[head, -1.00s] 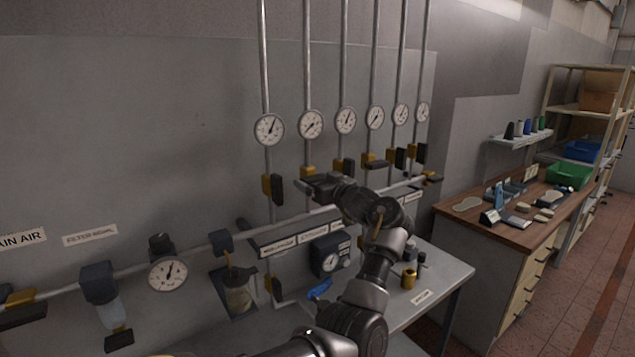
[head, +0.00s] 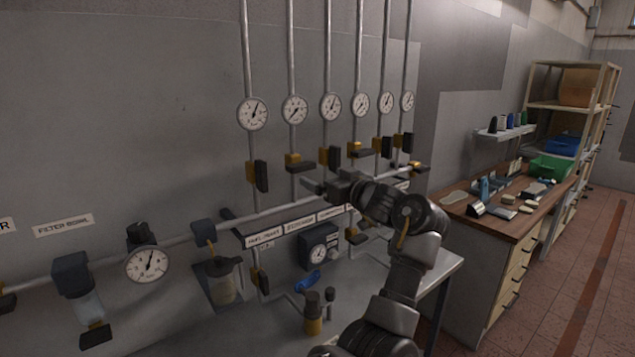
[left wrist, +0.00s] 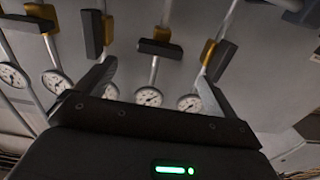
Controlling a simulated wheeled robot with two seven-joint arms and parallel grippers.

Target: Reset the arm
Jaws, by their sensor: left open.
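My left arm reaches up from the bottom right of the head view. Its gripper (head: 312,187) is in front of the pipe wall, below the second valve (head: 299,162) and apart from it. In the left wrist view the two fingers (left wrist: 155,78) stand apart with nothing between them. The second valve's dark handle lies across its pipe. The first valve (head: 261,176) and the third valve (head: 332,156) have handles along their pipes. The fourth valve's (head: 360,150) handle lies across. My right gripper is not in view.
Several round gauges (head: 252,113) hang on the upright pipes. A filter bowl (head: 85,300) and a larger gauge (head: 147,264) sit at lower left. A grey bench (head: 440,262) lies below the arm. A wooden workbench (head: 520,222) stands right, with open floor (head: 600,260) beyond.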

